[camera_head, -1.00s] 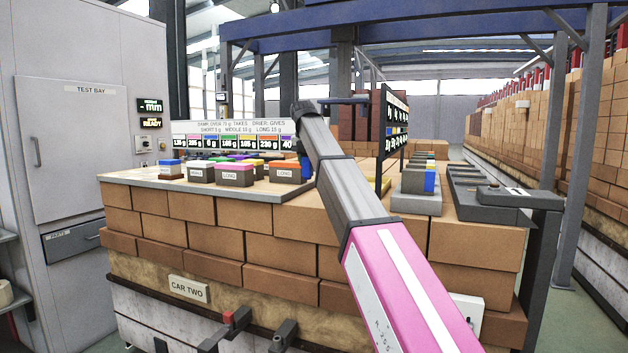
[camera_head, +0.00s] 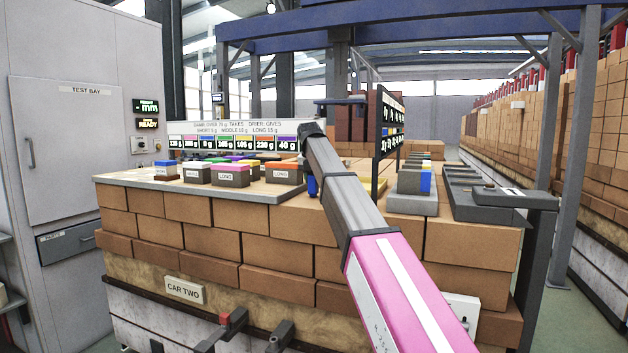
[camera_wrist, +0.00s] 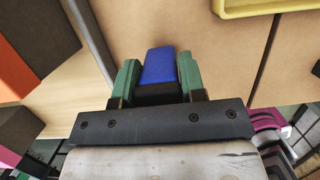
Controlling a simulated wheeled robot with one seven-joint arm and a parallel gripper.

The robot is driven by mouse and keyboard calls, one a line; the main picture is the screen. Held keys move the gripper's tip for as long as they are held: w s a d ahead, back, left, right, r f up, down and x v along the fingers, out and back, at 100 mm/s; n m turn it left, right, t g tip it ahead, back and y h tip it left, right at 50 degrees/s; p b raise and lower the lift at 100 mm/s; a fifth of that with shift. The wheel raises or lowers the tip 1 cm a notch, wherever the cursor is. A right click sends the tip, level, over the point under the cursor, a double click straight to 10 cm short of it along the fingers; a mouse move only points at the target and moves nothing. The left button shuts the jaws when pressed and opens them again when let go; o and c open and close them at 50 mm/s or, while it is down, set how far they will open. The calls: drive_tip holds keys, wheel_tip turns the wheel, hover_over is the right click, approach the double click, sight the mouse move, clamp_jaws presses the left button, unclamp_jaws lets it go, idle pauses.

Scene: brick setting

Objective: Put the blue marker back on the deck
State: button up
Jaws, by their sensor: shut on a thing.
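My gripper (camera_wrist: 157,80) has green fingers shut on the blue marker (camera_wrist: 160,66), a small blue block with a dark lower part. In the head view the marker (camera_head: 312,186) shows as a small blue patch beside my arm, over the brick stack; my arm hides most of the gripper. The wrist view shows tan brick tops beyond the marker; I cannot tell the gap. A grey slab (camera_head: 225,193), perhaps the deck, lies left of my gripper and carries several dark blocks with coloured tops.
A yellow-rimmed tray (camera_wrist: 250,6) lies just ahead right. A grey stand (camera_head: 410,205) with a blue-faced block (camera_head: 425,182) and a dark upright display board (camera_head: 390,125) stand to the right. A label sign (camera_head: 240,135) rises behind the slab. An orange-topped block (camera_wrist: 30,45) is close left.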

drive_tip(key=o, duration=1)
drive_tip(key=shift+f, duration=0.1)
drive_tip(key=shift+o, duration=0.2)
drive_tip(key=v, duration=1.2)
drive_tip(key=shift+s+a, duration=0.1)
drive_tip(key=shift+s, duration=0.05)
